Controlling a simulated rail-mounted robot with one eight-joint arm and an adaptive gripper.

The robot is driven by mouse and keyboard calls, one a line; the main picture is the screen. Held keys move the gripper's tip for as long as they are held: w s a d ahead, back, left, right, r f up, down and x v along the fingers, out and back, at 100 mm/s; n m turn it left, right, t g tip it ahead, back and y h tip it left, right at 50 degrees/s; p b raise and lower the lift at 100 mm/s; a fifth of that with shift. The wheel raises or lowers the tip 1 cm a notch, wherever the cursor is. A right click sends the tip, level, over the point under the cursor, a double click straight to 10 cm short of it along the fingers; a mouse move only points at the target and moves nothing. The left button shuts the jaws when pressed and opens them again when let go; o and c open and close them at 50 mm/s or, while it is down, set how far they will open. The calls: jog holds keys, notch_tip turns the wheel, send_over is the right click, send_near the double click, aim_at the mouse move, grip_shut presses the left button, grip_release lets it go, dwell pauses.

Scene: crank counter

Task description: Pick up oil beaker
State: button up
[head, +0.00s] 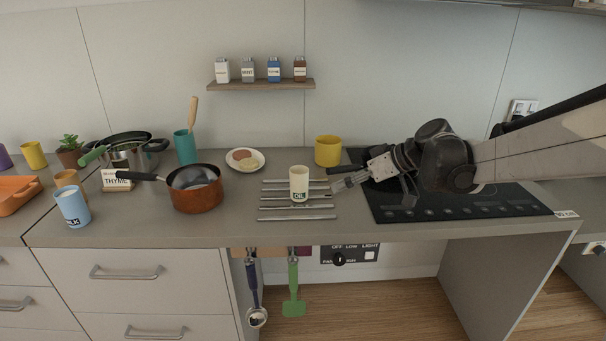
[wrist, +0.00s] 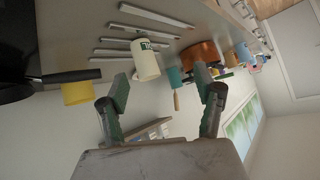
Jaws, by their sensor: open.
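The oil beaker (head: 299,184) is a cream cup with a green OIL label. It stands upright on the metal bars of a rack (head: 297,217) set in the counter. It also shows in the wrist view (wrist: 145,62), ahead of the fingers and slightly left of the middle. My gripper (head: 338,184) is just right of the beaker in the head view, with a small gap that is hard to judge. In the wrist view my gripper (wrist: 163,92) is open, its two fingers spread with nothing between them.
A copper pot (head: 198,198) stands left of the beaker, its handle pointing left. A yellow mug (head: 328,151) stands behind it and a plate of food (head: 245,160) is behind left. The black cooktop (head: 450,207) lies to the right, under my arm. The counter's front strip is clear.

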aim_at(307, 183)
jog(key=w+f+n+y, duration=0.4)
jog(key=w+f, duration=0.1)
jog(key=w, duration=0.5)
jog(key=x, duration=0.9)
jog(key=shift+a+f, duration=0.1)
jog(key=shift+s+x, duration=0.2)
jog(key=shift+x, duration=1.15)
jog(key=shift+s+x, duration=0.2)
jog(key=shift+x, duration=1.15)
jog(key=shift+a, duration=0.1)
jog(key=c, duration=1.4)
jog(key=shift+r, duration=0.25)
jog(key=shift+c, duration=0.2)
